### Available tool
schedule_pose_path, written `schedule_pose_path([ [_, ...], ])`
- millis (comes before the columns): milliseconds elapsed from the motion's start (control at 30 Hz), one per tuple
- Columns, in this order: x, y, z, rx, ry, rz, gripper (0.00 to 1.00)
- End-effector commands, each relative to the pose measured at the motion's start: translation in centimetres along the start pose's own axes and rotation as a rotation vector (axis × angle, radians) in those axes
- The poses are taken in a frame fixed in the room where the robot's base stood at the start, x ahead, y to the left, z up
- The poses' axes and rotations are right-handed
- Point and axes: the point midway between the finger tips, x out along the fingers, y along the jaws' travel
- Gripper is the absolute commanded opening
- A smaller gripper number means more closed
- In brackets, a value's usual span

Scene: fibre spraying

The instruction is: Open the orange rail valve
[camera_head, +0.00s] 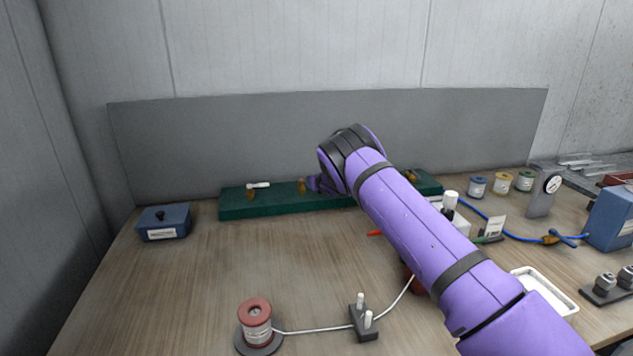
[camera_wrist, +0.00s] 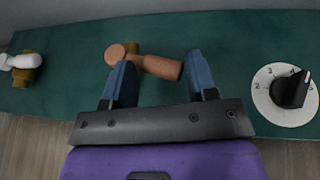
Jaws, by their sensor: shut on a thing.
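The orange rail valve (camera_head: 302,185) is on the dark green rail (camera_head: 260,206) at the back of the table. In the wrist view its orange handle (camera_wrist: 163,67) lies crosswise, tilted slightly down to the right, above a brass body (camera_wrist: 132,48). In the head view my gripper (camera_head: 314,184) is small and partly hidden by my purple arm, just right of the valve.
A white-handled valve (camera_head: 258,185) sits left on the same rail. A black knob on a numbered dial (camera_wrist: 290,93) is to the right. A blue box (camera_head: 164,222), a red spool (camera_head: 256,318) and a white tray (camera_head: 545,290) stand on the table. The front left is clear.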

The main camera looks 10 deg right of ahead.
Motion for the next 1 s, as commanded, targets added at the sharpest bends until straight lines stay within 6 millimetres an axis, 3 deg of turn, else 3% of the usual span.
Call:
schedule_pose_path([
  [1000,-2.0,4.3,-0.8,0.327,-0.002,-0.784,0.1],
])
